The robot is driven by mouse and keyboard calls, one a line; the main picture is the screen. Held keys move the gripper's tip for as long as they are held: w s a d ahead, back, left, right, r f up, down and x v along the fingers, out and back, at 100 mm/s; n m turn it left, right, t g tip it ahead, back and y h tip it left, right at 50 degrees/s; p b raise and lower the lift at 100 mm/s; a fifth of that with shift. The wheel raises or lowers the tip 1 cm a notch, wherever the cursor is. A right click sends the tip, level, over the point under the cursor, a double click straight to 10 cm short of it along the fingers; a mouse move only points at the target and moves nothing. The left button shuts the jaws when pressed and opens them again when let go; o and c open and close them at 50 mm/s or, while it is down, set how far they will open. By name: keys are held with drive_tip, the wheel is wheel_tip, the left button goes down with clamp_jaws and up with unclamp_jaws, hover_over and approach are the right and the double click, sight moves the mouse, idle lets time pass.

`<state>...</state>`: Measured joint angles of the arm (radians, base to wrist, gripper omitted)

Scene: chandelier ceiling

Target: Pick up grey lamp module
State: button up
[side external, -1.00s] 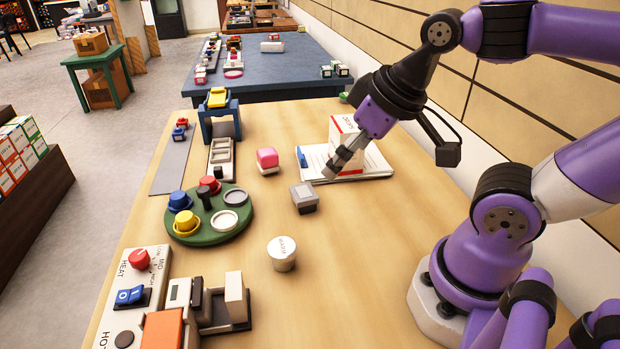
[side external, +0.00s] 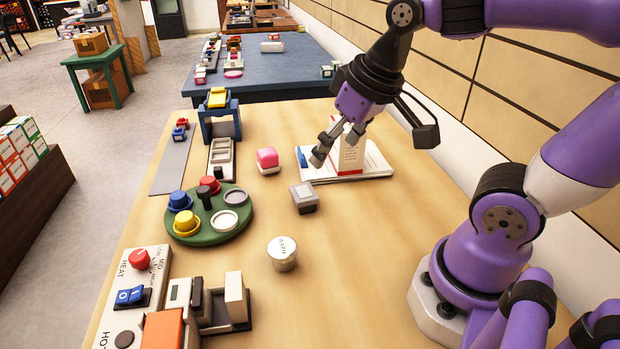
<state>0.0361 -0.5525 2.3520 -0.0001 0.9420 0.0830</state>
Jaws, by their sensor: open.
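The grey lamp module is most likely the small grey block (side external: 304,198) with a lighter top, sitting alone on the wooden table in the side external view. My gripper (side external: 335,147) is open and empty. It is above and behind the grey block in the picture, in front of the white box on the stack of papers, and apart from the block. The block is fully visible.
A pink-topped block (side external: 268,160) stands behind the grey block. A green round tray (side external: 212,238) with coloured knobs is at left, and a white labelled cylinder (side external: 282,252) is nearer the camera. The white box (side external: 351,158) stands on papers (side external: 376,165). Bare table surrounds the grey block.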

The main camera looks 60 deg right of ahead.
drive_tip(key=w+d+f+m+g, duration=0.1)
drive_tip(key=w+d+m+g, duration=0.1)
drive_tip(key=w, duration=0.3)
drive_tip(key=m+g, duration=0.3)
drive_tip(key=m, duration=0.1)
hover_over(303, 191)
drive_tip(key=f, duration=1)
drive_tip(key=shift+s, duration=0.25)
drive_tip(key=f, duration=0.6)
drive_tip(key=shift+w, duration=0.3)
drive_tip(key=c, duration=1.3)
